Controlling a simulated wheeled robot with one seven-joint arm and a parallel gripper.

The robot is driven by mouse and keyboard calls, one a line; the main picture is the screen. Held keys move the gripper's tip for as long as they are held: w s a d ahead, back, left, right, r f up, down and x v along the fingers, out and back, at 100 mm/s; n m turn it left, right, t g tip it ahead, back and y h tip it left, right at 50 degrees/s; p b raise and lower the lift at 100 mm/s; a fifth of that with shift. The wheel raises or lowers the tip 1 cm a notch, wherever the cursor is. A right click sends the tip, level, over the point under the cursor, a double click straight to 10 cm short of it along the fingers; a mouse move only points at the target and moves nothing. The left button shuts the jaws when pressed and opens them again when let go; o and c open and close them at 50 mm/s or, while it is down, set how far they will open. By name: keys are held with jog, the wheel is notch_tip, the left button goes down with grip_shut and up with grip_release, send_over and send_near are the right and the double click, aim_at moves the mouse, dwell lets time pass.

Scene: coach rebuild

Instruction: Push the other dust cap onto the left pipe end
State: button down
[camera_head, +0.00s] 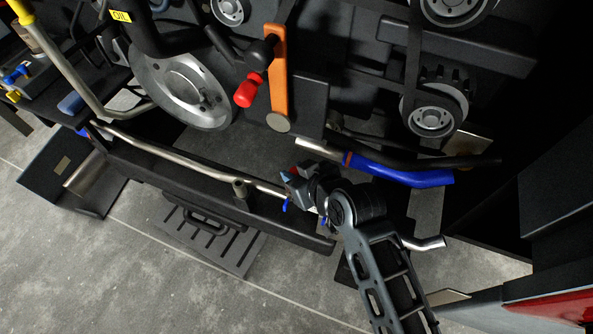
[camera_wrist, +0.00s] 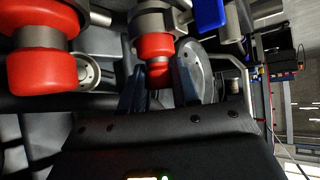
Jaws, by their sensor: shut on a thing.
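My gripper (camera_head: 291,182) is near the middle of the head view, above the long silver pipe (camera_head: 205,163). In the wrist view my gripper (camera_wrist: 157,80) is shut on a small red cap (camera_wrist: 155,48), with a dark finger on each side. The same red cap (camera_head: 293,170) shows only as a small patch in the head view. A grey metal cylinder (camera_wrist: 150,24) lies in line with the cap in the wrist view; I cannot tell if they touch. A silver pipe end (camera_head: 309,146) lies just above my gripper, by a blue hose (camera_head: 400,172).
Larger red rounded parts (camera_wrist: 45,73) with a metal neck are close on the left of the wrist view. An orange lever (camera_head: 278,65) and a red knob (camera_head: 248,92) are above. A black beam (camera_head: 200,185) runs below the pipe. Pulleys (camera_head: 433,116) stand at upper right.

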jog(key=shift+f+b, duration=0.4)
jog(key=shift+f, duration=0.2)
dwell(0.3)
jog(key=c, duration=0.8)
grip_release()
jog(key=shift+o, duration=0.4)
jog(key=o, duration=0.4)
jog(key=shift+c, duration=0.2)
jog(key=shift+p+v, duration=1.15)
jog(key=shift+v, duration=0.2)
jog(key=p+v, duration=0.3)
jog(key=v, duration=0.2)
jog(key=shift+s+r+p, duration=0.1)
jog(key=shift+s+p, duration=0.05)
jog(key=shift+p, duration=0.15)
